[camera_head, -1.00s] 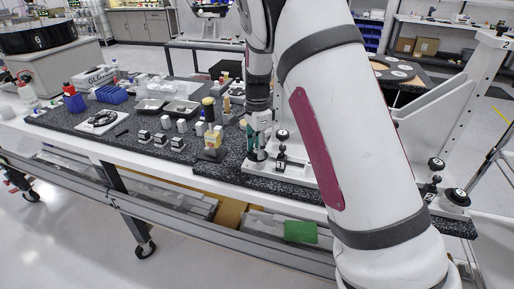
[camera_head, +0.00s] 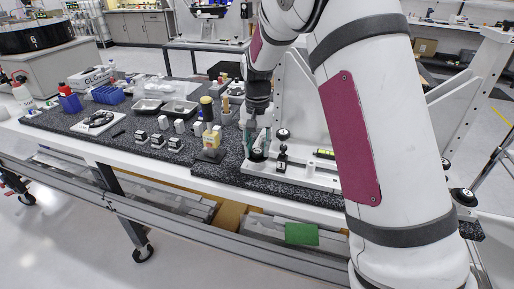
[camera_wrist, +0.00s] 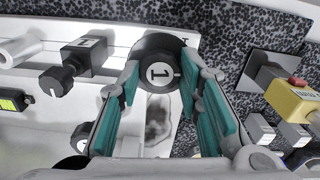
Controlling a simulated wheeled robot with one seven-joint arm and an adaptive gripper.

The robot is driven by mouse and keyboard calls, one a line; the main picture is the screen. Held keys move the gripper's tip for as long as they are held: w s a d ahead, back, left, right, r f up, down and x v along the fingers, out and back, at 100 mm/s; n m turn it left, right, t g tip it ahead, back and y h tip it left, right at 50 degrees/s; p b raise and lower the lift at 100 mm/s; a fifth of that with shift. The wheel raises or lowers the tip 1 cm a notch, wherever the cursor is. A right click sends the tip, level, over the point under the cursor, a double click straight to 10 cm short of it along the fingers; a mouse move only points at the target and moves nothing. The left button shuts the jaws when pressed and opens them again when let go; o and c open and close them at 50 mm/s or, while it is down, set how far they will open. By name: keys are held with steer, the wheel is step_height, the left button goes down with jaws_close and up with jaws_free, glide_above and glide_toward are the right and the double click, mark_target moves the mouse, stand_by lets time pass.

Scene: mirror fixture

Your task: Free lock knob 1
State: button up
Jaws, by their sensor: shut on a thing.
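Lock knob 1 is a round black knob with a white disc marked 1. It shows in the wrist view (camera_wrist: 158,76) between my fingertips and in the head view (camera_head: 257,155) at the left end of the white fixture base (camera_head: 310,180). My gripper (camera_head: 257,141) points down over it, and its teal fingers (camera_wrist: 160,72) flank the knob on both sides and are shut on it. The knob's underside and any thread are hidden. An upright white plate (camera_head: 293,105) stands behind the base.
A black post with a knob (camera_head: 282,158) stands close right of knob 1, and another black knob (camera_head: 283,134) sits behind. A yellow-green level (camera_head: 325,154) lies further right. A yellow item (camera_head: 211,140) on a dark stand is close on the left.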

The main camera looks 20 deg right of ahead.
mark_target(257, 151)
steer(key=n, duration=0.6)
steer(key=shift+n+b, duration=0.3)
steer(key=shift+b, duration=0.05)
steer(key=n, duration=0.6)
stand_by(0.4)
steer(key=o, duration=1.1)
steer(key=shift+o, duration=0.2)
steer(key=shift+r, duration=0.15)
step_height(257, 151, up, 12)
